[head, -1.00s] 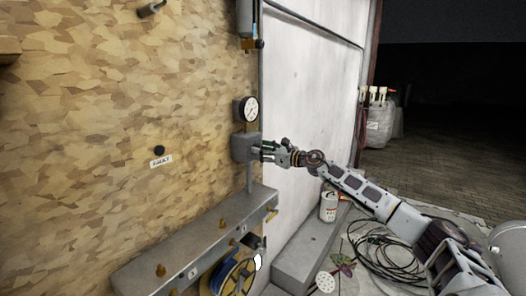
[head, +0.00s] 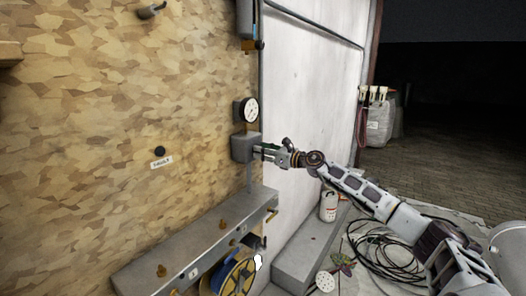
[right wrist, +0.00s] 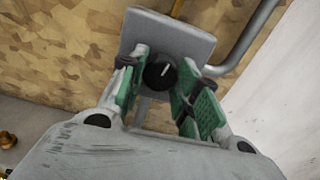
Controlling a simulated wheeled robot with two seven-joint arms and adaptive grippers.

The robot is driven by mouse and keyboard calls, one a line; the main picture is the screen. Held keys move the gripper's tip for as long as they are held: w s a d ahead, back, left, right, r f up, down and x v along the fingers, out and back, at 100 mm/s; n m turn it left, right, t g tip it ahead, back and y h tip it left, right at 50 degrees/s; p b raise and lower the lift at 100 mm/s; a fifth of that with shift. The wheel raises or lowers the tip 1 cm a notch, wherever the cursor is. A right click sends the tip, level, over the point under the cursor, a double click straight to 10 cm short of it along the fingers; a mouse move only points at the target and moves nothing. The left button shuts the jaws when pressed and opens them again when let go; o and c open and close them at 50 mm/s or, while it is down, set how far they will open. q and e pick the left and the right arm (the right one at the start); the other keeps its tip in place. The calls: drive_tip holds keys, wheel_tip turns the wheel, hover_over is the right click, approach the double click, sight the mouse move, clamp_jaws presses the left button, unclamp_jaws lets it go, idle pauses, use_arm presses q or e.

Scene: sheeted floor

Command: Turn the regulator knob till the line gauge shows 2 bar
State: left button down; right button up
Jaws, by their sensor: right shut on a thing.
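The regulator is a grey box (head: 242,147) on the wooden wall, below the round white line gauge (head: 249,111). The gauge is too small in the head view for me to read its needle. The regulator knob (right wrist: 160,72) is black and round with a white mark that points up and slightly right in the right wrist view. My right gripper (head: 261,151) reaches the box from the right; its green-padded fingers (right wrist: 160,82) stand on both sides of the knob and are shut on it. My left gripper is out of view.
A grey ledge (head: 205,243) with brass fittings runs below the regulator. A yellow reel (head: 236,276) hangs under it. A pipe (right wrist: 248,38) passes beside the regulator's backplate (right wrist: 185,35).

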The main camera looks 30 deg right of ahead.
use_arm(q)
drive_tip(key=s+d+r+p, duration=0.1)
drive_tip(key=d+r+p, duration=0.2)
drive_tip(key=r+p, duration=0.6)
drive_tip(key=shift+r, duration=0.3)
use_arm(e)
drive_tip(key=m, duration=1.2)
drive_tip(key=shift+d+r+m, duration=0.1)
drive_tip(key=shift+m, duration=0.3)
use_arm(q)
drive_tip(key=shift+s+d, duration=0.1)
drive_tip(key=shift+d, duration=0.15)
use_arm(e)
drive_tip(key=o, duration=1)
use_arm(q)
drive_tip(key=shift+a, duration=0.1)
